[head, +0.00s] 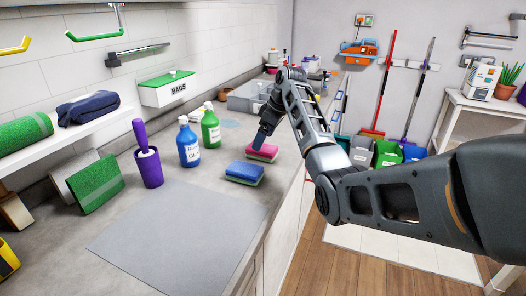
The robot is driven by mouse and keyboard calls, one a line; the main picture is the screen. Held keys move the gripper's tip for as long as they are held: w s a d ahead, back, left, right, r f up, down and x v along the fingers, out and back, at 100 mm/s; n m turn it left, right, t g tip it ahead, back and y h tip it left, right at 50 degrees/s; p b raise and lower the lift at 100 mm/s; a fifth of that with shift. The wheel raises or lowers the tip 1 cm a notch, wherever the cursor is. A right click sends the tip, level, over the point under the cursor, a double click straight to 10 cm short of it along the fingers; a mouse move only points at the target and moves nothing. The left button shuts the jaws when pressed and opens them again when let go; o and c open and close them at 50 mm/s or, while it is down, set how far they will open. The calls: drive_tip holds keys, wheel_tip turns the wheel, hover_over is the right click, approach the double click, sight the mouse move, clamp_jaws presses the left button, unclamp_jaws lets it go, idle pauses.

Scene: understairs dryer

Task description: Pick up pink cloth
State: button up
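A pink cloth (265,151) lies on the grey counter, looking like a thick flat block with a green lower layer. My gripper (259,144) points down at its upper left part. The fingertips overlap the pink cloth in the picture, and I cannot tell whether they touch it or are just above it. The fingers show side-on as one dark shape, so the gap between them is hidden.
A blue block with a green underside (245,171) lies just in front of the pink cloth. A blue bottle (188,146), a green bottle (210,131) and a purple pot (149,169) stand to the left. A grey mat (178,232) lies bare in front.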

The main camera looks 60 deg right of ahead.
drive_tip(key=shift+p+x, duration=0.4)
drive_tip(key=shift+x, duration=2.05)
drive_tip(key=shift+s+a+f, duration=0.1)
drive_tip(key=shift+s+f, duration=0.05)
drive_tip(key=c, duration=1.1)
drive_tip(key=shift+o, duration=0.2)
drive_tip(key=shift+r, duration=0.5)
drive_tip(key=r, duration=0.1)
drive_tip(key=r+b, duration=0.1)
drive_tip(key=r, duration=0.1)
drive_tip(key=shift+d+r, duration=0.3)
drive_tip(key=shift+d, duration=0.1)
drive_tip(key=s+d+r+b, duration=0.2)
drive_tip(key=d+r, duration=0.4)
drive_tip(key=d, duration=0.4)
drive_tip(key=shift+d+r+b, duration=0.25)
drive_tip(key=shift+d+b, duration=0.1)
drive_tip(key=shift+b, duration=0.05)
